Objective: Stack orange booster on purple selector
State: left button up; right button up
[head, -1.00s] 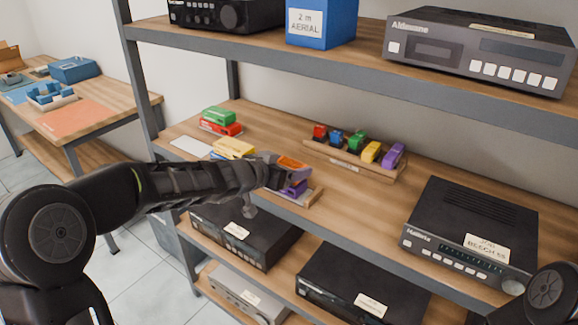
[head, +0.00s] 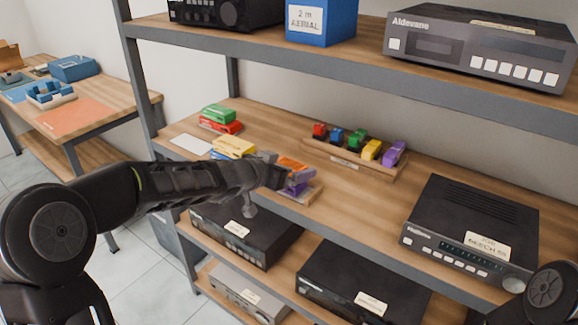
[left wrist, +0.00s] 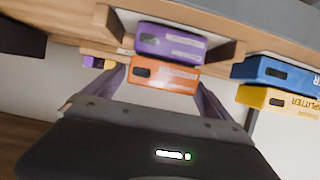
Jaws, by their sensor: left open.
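The orange booster (head: 293,164) lies flat on the purple selector (head: 297,188) at the shelf's front edge. The left wrist view, which is upside down, shows the orange booster (left wrist: 165,76) against the purple selector (left wrist: 170,43), edges nearly lined up. The selector sits in a shallow wooden holder (head: 313,194) with raised ends. My left gripper (head: 284,173) is open, with its fingers on either side of the orange booster; gaps show beside it in the wrist view. My right gripper is not in view.
A yellow splitter on a blue box (head: 234,147) stands just left. Green and red boxes (head: 220,119) are stacked farther back. A wooden rack (head: 352,159) of several coloured units stands behind. The upper shelf (head: 330,62) overhangs. Shelf space to the right is clear up to a black hifi unit (head: 470,235).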

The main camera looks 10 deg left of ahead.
pick_arm(q)
jog(key=p+v, duration=0.2)
jog(key=v, duration=0.6)
jog(key=shift+w+r+p, duration=0.1)
jog(key=shift+p, duration=0.25)
dwell(0.5)
jog(key=shift+r+p, duration=0.5)
jog(key=shift+p, duration=0.2)
